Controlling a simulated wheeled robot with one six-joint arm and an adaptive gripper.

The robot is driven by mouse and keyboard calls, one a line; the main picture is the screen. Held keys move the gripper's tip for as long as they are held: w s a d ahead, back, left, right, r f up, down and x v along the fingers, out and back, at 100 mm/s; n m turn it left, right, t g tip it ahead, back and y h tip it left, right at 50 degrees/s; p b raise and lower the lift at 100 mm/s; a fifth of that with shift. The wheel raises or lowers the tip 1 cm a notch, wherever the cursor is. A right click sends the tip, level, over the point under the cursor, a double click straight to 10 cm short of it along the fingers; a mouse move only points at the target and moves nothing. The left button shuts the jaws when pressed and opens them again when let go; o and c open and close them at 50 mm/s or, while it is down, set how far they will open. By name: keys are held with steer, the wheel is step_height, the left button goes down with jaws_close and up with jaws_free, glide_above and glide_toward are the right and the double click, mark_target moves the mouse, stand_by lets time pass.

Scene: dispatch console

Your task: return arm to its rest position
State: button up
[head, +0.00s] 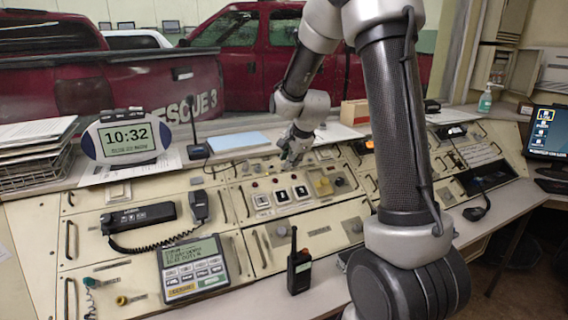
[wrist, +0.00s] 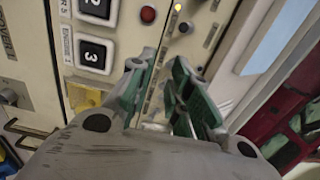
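My gripper (head: 291,156) is over the back part of the console (head: 350,208), above and behind the row of numbered keys (head: 282,195). In the wrist view my gripper (wrist: 162,70) shows two fingers with green pads. The fingertips stand apart with panel surface visible between them, and nothing is held. My arm reaches up from the lower right and folds over at the top of the head view. Whether the fingertips touch the panel cannot be told.
A clock (head: 127,138) and a paper tray (head: 38,172) stand at the left. A blue-topped pad (head: 238,141) lies beside my gripper. A handheld radio (head: 299,267) stands at the front edge. A sanitizer bottle (head: 485,100) and a monitor (head: 547,132) are at the right.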

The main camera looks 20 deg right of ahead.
steer(key=shift+v, duration=0.8)
steer(key=shift+w, duration=0.15)
steer(key=s+f+n, duration=0.1)
steer(key=s+n+g, duration=0.1)
steer(key=s+n, duration=0.1)
steer(key=s+f+n+g, duration=0.1)
steer(key=shift+s+a+f+n, duration=0.25)
steer(key=shift+a+f+n, duration=0.05)
steer(key=shift+f+n, duration=0.1)
steer(key=s+r+n, duration=0.4)
steer(key=s, duration=0.6)
steer(key=s+a+r+n, duration=0.1)
steer(key=s+r+n, duration=0.3)
steer(key=s, duration=0.6)
steer(key=s+r+n, duration=0.5)
steer(key=s, duration=0.5)
steer(key=shift+s+a+r, duration=0.2)
steer(key=shift+s+a, duration=0.15)
steer(key=shift+a, duration=0.05)
